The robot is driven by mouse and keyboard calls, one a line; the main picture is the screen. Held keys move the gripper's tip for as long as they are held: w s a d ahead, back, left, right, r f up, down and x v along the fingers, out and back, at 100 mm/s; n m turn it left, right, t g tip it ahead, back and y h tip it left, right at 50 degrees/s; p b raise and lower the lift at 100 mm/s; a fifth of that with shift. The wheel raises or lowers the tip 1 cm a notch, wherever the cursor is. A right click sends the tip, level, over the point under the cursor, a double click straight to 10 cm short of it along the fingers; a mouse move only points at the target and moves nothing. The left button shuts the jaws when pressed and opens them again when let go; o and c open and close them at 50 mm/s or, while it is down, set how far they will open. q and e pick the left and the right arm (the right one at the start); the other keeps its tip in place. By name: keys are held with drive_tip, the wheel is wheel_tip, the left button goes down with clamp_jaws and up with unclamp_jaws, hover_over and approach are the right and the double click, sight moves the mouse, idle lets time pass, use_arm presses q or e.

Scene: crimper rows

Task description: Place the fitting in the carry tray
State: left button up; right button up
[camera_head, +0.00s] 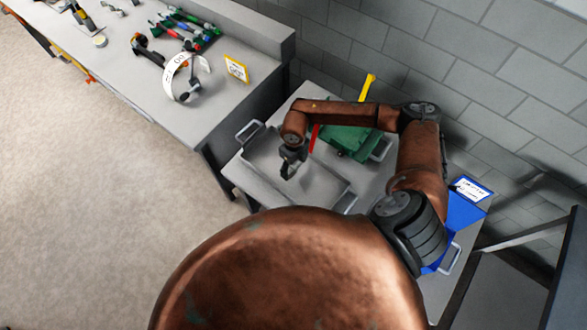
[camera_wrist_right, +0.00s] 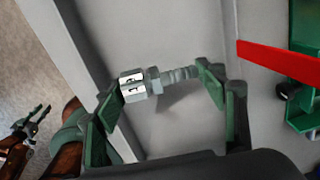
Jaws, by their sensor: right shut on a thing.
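The fitting (camera_wrist_right: 155,82) is a short silver-grey piece with a hex nut, a ribbed end and a pale marked collar. My right gripper (camera_head: 289,170) is shut on it. In the right wrist view, the green-padded fingers of the right gripper (camera_wrist_right: 160,94) press on its two ends. The grey carry tray (camera_head: 325,187) has wire handles and lies on the table below. The gripper is over the tray; its height above the floor is unclear. My left gripper (camera_wrist_right: 34,122) shows small at the left of the wrist view, away from the tray.
A green bin (camera_head: 350,142) stands beside the tray, with red and yellow parts near it. A blue container (camera_head: 465,212) with a label is at the right. The long bench (camera_head: 150,85) holds several tools and a yellow-edged sign (camera_head: 236,68). A block wall closes the back.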

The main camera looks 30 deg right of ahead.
sight(294, 170)
drive_tip(key=shift+w+d+f, duration=0.1)
drive_tip(key=shift+w+f, duration=0.1)
drive_tip(key=shift+f, duration=0.8)
drive_tip(key=shift+w+d+f, duration=0.1)
drive_tip(key=shift+w+f, duration=0.05)
drive_tip(key=shift+f, duration=0.85)
drive_tip(key=shift+a, duration=0.1)
drive_tip(key=shift+f, duration=0.15)
drive_tip(key=o, duration=1.4)
drive_tip(key=shift+o, duration=0.2)
wheel_tip(294, 170, up, 12)
drive_tip(key=shift+r, duration=0.2)
